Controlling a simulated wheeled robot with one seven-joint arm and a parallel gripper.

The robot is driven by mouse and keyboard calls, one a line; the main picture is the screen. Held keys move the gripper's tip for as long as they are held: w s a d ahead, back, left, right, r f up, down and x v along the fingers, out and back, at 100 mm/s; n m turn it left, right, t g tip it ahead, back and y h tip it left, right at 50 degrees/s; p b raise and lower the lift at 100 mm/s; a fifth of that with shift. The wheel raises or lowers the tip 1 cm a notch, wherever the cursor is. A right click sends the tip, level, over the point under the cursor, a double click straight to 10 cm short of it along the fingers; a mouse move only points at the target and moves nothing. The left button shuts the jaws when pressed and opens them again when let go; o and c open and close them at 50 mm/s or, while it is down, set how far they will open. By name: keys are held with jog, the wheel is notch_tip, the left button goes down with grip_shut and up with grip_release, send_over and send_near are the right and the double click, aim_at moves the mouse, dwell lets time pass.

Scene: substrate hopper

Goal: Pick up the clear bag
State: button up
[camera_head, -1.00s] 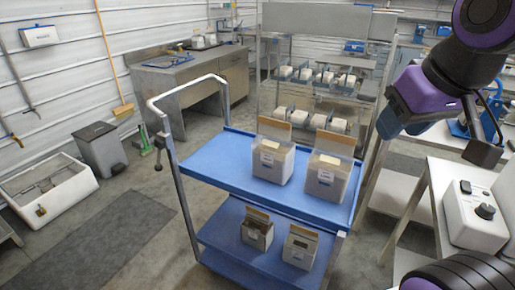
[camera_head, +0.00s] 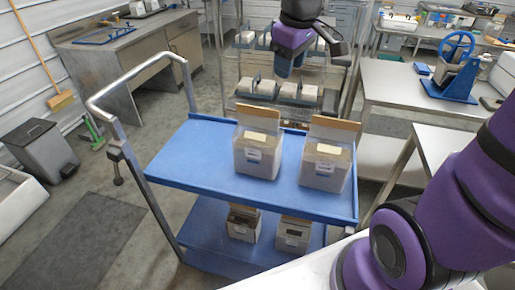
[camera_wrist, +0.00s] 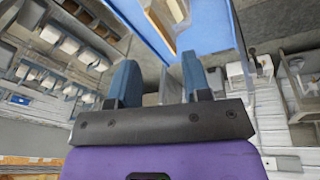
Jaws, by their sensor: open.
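Two clear, boxy bags with pale contents, white labels and brown tops stand upright on the blue cart's top shelf: a left bag (camera_head: 258,157) and a right bag (camera_head: 325,168). I cannot tell which one the task means. My gripper (camera_head: 283,72) is open and empty, with blue fingers. In the head view it appears above and behind the bags, apart from both. In the wrist view the open jaws (camera_wrist: 160,78) show nothing between them, and part of a bag (camera_wrist: 163,35) shows beyond them at the top.
The blue cart (camera_head: 190,158) has a metal handle at left and more boxy packages (camera_head: 293,235) on its lower shelf. A wire rack (camera_head: 230,75) with several white packs stands behind. White tables (camera_head: 390,90) stand at right. The top shelf's left part is clear.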

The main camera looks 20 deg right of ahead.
aim_at(259, 110)
jog(key=w+f+n, duration=0.1)
jog(key=w+f, duration=0.2)
jog(key=w+a+f+n+g+y, duration=0.1)
jog(key=w+f, duration=0.2)
jog(key=w, duration=0.1)
jog(key=w+f+n, duration=0.1)
jog(key=w+f, duration=0.2)
jog(key=shift+w+a+f+n+y, duration=0.1)
jog(key=shift+w+a+n+y, duration=0.2)
jog(key=shift+w+a+n, duration=0.1)
jog(key=f, duration=0.5)
jog(key=shift+w+a+f, duration=0.25)
jog(key=shift+a, duration=0.05)
jog(key=shift+a+f, duration=0.15)
jog(key=shift+f, duration=1.2)
jog(key=shift+a+f, duration=0.15)
jog(key=shift+f, duration=1.15)
jog(key=shift+f, duration=0.2)
grip_shut()
